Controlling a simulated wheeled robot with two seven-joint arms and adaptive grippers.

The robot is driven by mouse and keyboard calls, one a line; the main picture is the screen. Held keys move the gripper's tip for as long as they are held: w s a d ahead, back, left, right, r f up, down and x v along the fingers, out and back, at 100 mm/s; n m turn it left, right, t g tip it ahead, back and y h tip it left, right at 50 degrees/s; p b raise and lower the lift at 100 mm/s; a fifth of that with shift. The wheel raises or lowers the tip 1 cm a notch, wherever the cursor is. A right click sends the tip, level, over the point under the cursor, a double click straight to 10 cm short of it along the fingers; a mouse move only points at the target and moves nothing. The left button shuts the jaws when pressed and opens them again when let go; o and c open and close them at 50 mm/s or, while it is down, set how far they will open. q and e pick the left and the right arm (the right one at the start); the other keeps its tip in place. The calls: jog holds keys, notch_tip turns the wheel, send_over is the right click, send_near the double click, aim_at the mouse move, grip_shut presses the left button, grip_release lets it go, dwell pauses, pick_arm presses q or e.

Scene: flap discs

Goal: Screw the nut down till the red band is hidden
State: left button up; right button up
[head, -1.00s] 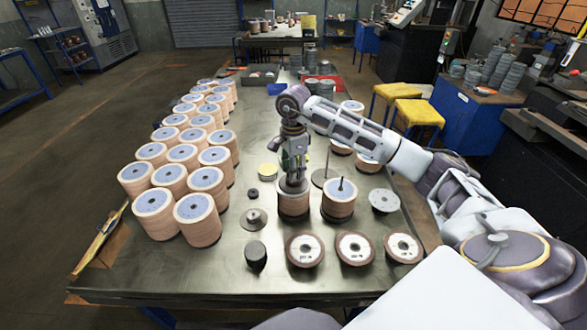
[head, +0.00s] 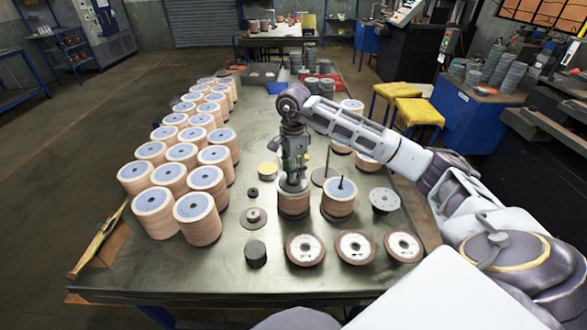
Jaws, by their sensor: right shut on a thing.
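My right gripper (head: 294,180) points straight down over a stack of flap discs (head: 293,206) near the middle of the table. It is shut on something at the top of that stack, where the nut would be. The nut and any red band are hidden behind the fingers, so I cannot see them. A second disc stack (head: 338,203) stands just to the right, with a dark thin post (head: 341,184) rising from its centre. My left gripper is not in view.
Many disc stacks (head: 195,217) fill the table's left side. Several loose discs (head: 304,248) lie along the front. A dark cylinder (head: 256,254), a small flanged part (head: 253,217) and a grey disc (head: 384,200) lie nearby. The table's (head: 190,275) front left is clear.

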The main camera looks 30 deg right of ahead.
jog(key=shift+f, duration=0.15)
dwell(0.3)
jog(key=o, duration=1.1)
notch_tip(320, 180, up, 12)
dwell(0.5)
dwell(0.5)
